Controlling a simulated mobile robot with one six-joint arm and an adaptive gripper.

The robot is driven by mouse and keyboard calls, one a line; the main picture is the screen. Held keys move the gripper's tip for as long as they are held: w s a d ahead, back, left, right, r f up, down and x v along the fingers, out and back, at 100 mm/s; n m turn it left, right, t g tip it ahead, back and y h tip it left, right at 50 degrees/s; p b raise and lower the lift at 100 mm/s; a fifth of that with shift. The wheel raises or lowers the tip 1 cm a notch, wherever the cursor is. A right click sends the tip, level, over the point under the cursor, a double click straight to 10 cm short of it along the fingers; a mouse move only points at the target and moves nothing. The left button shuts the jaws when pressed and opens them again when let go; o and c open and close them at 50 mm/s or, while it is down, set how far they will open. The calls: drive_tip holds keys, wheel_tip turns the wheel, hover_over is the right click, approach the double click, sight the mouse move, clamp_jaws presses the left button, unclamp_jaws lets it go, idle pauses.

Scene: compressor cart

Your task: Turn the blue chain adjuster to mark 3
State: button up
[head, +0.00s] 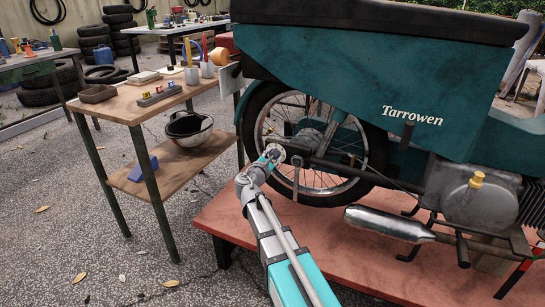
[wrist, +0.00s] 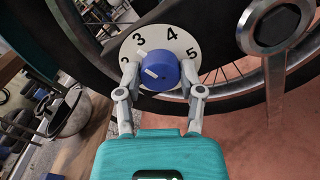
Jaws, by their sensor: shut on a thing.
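The blue chain adjuster (wrist: 162,66) is a round knob with a short white pointer line on its face. It sits on a white dial plate (wrist: 152,36) with black numbers; 2, 3, 4 and 5 show around its left, top and right. My gripper (wrist: 160,76) is shut on the knob, one finger on each side. In the head view my gripper (head: 272,155) is at the rear wheel hub and mostly hides the adjuster.
The teal motorcycle (head: 365,90) stands on a red platform (head: 330,230). A large bolt (wrist: 272,24) is right of the dial. The wheel's spokes and tyre are close behind. A wooden cart (head: 125,105) with tools and a helmet (head: 190,130) stands left.

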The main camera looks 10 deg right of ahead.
drive_tip(key=shift+m, duration=1.3)
drive_tip(key=shift+w, duration=0.1)
drive_tip(key=o, duration=1.2)
drive_tip(key=shift+c, duration=0.2)
drive_tip(key=v, duration=1.2)
drive_tip(key=shift+d, duration=0.1)
